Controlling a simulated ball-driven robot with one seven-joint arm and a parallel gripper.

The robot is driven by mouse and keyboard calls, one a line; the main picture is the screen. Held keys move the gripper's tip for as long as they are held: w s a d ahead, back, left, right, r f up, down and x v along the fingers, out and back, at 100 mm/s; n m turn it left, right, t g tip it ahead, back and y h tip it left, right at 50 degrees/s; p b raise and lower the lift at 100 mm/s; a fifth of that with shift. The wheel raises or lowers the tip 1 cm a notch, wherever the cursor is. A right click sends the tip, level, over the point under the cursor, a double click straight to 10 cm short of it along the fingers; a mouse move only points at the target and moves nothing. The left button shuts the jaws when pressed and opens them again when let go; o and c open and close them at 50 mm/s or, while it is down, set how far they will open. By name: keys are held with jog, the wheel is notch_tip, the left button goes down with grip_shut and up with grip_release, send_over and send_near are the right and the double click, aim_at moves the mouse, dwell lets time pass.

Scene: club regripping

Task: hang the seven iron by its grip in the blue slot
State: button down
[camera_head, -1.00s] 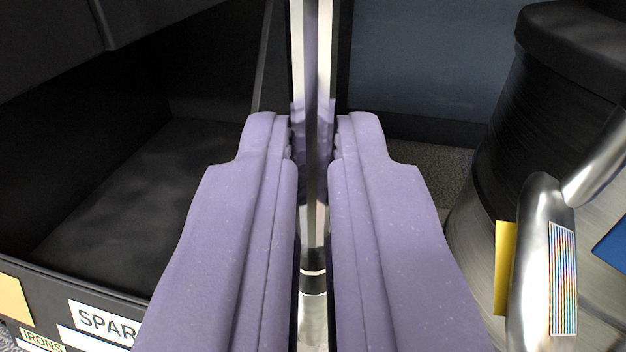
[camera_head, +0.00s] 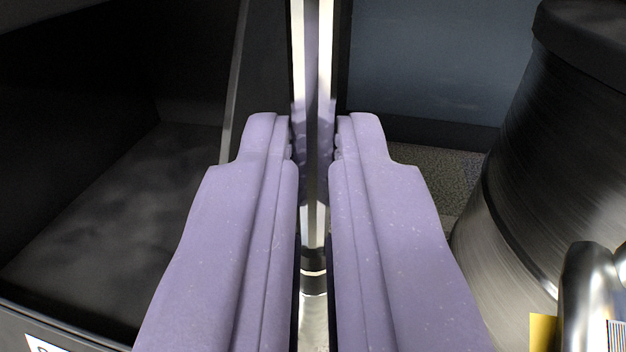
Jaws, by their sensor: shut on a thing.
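My gripper (camera_head: 314,145) shows as two purple fingers in the middle of the view. It is shut on a shiny metal shaft (camera_head: 312,60), which runs upright between the fingertips. I take this to be the seven iron's shaft. A dark band and a wider silver section (camera_head: 313,300) show lower down between the fingers. The club's head and grip are not clearly in view. No blue slot shows in this frame.
A black open bin (camera_head: 100,215) with a white label (camera_head: 45,345) is at the left. A dark ribbed cylinder (camera_head: 560,150) stands at the right, with a chrome part (camera_head: 590,290) and a yellow tag (camera_head: 543,332) at lower right. Speckled floor (camera_head: 435,180) shows between.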

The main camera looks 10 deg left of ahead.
jog(key=c, duration=1.1)
grip_release()
